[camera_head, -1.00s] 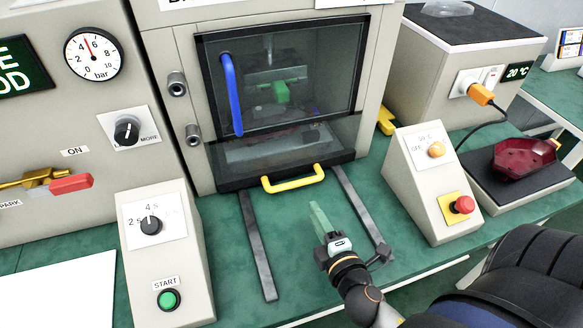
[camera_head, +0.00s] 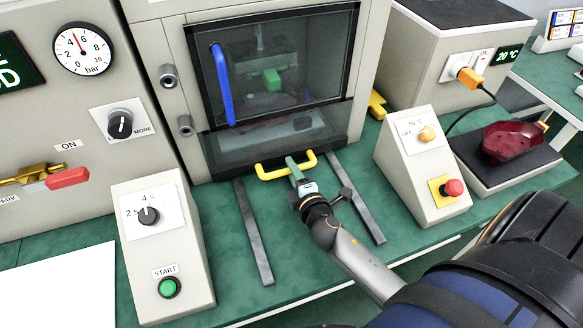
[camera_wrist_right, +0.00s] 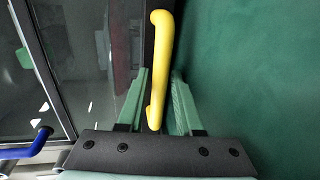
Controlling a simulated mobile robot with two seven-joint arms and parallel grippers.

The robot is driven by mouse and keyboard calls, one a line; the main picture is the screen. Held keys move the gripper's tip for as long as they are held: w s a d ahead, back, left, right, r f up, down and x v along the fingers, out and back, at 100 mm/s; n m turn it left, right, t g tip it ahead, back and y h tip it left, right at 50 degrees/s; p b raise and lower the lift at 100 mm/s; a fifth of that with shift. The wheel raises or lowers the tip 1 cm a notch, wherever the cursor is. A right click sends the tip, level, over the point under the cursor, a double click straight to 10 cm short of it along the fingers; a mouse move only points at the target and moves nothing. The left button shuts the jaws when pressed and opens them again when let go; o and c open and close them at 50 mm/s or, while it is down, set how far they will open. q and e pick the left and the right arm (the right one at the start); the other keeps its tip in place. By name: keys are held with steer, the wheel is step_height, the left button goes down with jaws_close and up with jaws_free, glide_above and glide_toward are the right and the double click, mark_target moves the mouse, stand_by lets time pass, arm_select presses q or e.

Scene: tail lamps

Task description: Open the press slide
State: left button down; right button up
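The press slide (camera_head: 235,172) is in at the bottom of the press, with a yellow bar handle (camera_head: 272,174) on its dark front. My right gripper (camera_head: 293,165) is at the handle in the head view. In the right wrist view its two green fingers (camera_wrist_right: 159,98) stand open, one on each side of the yellow handle (camera_wrist_right: 161,45). Gaps show between handle and fingers, so it is not clamped. My left gripper is not in view.
Two grey rails (camera_head: 254,235) run forward from the press over the green table. A blue door handle (camera_head: 222,85) is on the press window. A start-button box (camera_head: 160,250) stands left and a red-button box (camera_head: 422,170) right.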

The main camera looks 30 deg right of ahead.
steer(key=shift+w+d, duration=0.1)
steer(key=shift+w, duration=0.2)
steer(key=shift+c, duration=0.4)
steer(key=shift+f, duration=0.1)
jaws_close()
stand_by(0.8)
